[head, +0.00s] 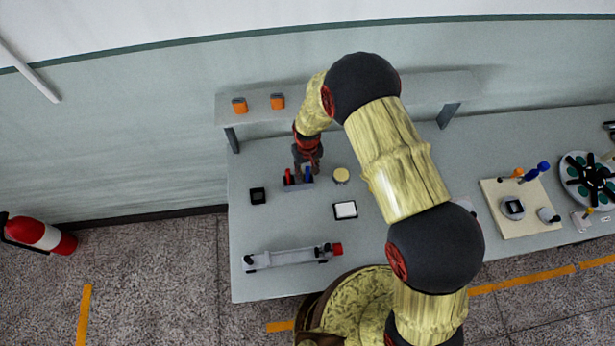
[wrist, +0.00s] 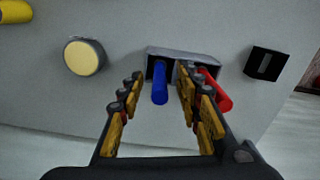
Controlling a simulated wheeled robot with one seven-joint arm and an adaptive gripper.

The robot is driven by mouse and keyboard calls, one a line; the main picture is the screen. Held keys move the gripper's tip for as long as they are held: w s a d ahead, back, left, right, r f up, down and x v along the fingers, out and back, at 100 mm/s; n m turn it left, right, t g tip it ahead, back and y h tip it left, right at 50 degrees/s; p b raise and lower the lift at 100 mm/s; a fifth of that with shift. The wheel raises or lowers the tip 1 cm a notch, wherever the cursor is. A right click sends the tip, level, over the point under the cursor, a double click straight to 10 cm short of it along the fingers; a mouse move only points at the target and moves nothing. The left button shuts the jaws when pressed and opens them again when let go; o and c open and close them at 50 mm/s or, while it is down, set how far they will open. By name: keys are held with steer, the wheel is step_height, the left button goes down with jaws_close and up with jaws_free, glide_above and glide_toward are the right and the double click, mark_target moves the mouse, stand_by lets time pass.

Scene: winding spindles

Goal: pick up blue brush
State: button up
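The blue brush (wrist: 160,84) stands in a grey holder (wrist: 184,55) with its handle toward the camera in the wrist view. In the head view the blue brush (head: 308,174) shows small at the right of the holder (head: 298,186). A red brush (wrist: 215,91) stands beside it in the same holder. My gripper (wrist: 158,82) is open, with its fingers on either side of the blue brush. The right fingers lie between the blue and red brushes. I see a gap between the blue handle and the fingers. In the head view my gripper (head: 308,160) hangs just behind the holder.
A round cream-topped pot (wrist: 84,57) and a black block (wrist: 264,63) flank the holder. A white pad (head: 345,210) and a grey roller device (head: 290,257) lie nearer on the table (head: 245,225). A shelf with two orange boxes (head: 240,105) runs along the back.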

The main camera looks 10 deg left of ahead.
steer(key=c, duration=0.3)
jaws_close()
stand_by(0.4)
